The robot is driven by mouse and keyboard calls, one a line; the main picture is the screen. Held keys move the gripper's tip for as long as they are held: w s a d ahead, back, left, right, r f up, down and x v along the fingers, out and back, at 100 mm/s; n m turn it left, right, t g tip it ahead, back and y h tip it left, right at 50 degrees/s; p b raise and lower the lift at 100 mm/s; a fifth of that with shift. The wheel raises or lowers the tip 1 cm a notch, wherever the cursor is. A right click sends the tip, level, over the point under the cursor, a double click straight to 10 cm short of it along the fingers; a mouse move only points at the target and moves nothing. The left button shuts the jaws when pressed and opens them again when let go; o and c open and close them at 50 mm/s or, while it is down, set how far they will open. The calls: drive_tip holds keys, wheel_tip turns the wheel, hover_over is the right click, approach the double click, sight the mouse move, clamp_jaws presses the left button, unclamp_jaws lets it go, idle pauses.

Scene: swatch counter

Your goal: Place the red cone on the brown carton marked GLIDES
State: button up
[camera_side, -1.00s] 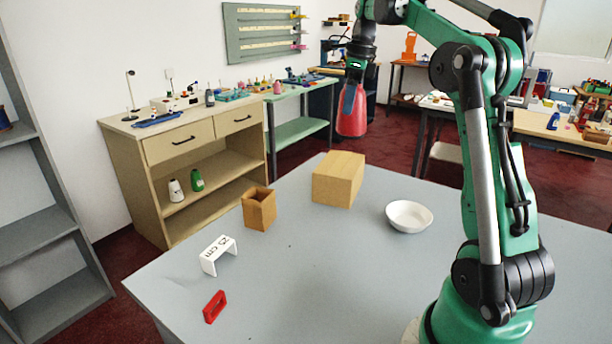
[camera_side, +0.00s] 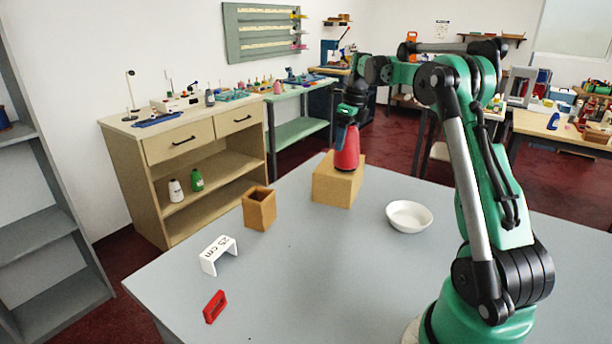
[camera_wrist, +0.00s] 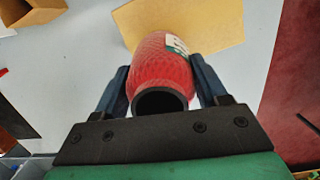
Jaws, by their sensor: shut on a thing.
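The red cone (camera_side: 347,150) is upright in my gripper (camera_side: 347,122), which is shut on its upper part. In the side view its base overlaps the top of the brown carton (camera_side: 333,189); I cannot tell whether it touches. No GLIDES marking shows on the carton's visible faces. In the wrist view the cone (camera_wrist: 160,72) sits between the two blue-grey fingers of my gripper (camera_wrist: 162,88), its dark hollow end toward the camera and a white-and-green label on its side. The carton's tan top (camera_wrist: 205,22) lies beyond the cone.
The table's middle and front are clear.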

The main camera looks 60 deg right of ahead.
drive_tip(key=shift+f, duration=0.3)
drive_tip(key=shift+f, duration=0.1)
drive_tip(key=o, duration=1.4)
drive_tip(key=shift+c, duration=0.2)
